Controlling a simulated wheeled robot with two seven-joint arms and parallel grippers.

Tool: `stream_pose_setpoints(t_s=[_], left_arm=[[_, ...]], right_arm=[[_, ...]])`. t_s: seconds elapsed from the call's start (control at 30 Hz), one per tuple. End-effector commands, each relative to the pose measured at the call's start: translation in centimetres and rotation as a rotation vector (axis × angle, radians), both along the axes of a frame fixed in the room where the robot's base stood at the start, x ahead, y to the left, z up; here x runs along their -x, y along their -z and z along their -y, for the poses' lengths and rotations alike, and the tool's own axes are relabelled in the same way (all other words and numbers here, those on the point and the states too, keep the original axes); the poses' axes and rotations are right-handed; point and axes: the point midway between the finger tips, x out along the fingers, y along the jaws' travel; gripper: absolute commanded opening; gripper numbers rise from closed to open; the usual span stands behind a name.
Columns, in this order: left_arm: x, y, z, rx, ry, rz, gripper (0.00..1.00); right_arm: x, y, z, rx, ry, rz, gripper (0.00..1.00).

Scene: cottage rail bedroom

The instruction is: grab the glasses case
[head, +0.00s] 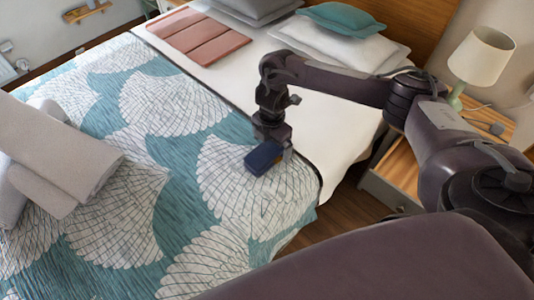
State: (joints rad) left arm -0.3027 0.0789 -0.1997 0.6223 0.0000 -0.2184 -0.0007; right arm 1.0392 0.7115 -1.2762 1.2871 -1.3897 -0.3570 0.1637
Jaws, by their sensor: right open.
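A small dark blue case (263,158), which looks like the glasses case, lies on the teal and white patterned bedspread near the bed's right edge. My right gripper (273,150) points down right at the case, with one finger showing at its right side. The jaws are open; the far finger is hidden, and I cannot tell whether either finger touches the case. My left gripper is not in view.
The bed (165,120) fills the middle. Grey rolled bedding (55,165) lies at the left. Pillows (340,45) and a folded pink cloth (198,36) are at the back. A nightstand (395,170) with a lamp (481,57) stands at the right, beside my arm.

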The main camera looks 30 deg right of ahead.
Motion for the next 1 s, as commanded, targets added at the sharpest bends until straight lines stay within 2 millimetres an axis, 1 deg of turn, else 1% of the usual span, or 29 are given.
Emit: stream_pose_setpoints(t_s=[0.03, 0.1, 0.17, 0.27, 0.4, 0.5, 0.63, 0.9, 1.0], left_arm=[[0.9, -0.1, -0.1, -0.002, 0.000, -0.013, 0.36], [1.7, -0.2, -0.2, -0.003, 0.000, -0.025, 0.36], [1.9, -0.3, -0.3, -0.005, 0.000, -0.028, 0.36], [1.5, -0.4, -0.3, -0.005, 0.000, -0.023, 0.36], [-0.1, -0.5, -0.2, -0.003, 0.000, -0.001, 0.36], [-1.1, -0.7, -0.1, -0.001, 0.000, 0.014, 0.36], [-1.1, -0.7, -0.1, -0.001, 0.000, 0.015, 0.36], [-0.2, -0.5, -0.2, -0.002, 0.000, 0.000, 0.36], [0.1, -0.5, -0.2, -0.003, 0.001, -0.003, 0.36]], right_arm=[[-0.1, 0.5, 0.0, 0.001, 0.000, -0.002, 1.00], [-0.3, 1.4, 0.1, 0.002, 0.001, -0.002, 1.00], [-0.5, 2.4, 0.2, 0.001, 0.000, -0.003, 1.00], [-0.7, 3.9, 0.3, -0.001, 0.000, -0.001, 1.00], [-0.8, 5.0, 0.2, -0.002, -0.002, 0.002, 1.00], [-0.8, 5.2, 0.3, -0.001, -0.002, 0.002, 1.00], [-0.8, 5.1, 0.3, -0.001, -0.002, 0.003, 1.00], [-0.8, 5.1, 0.3, -0.001, -0.002, 0.003, 0.65], [-0.8, 5.1, 0.3, -0.001, -0.002, 0.004, 0.53]])
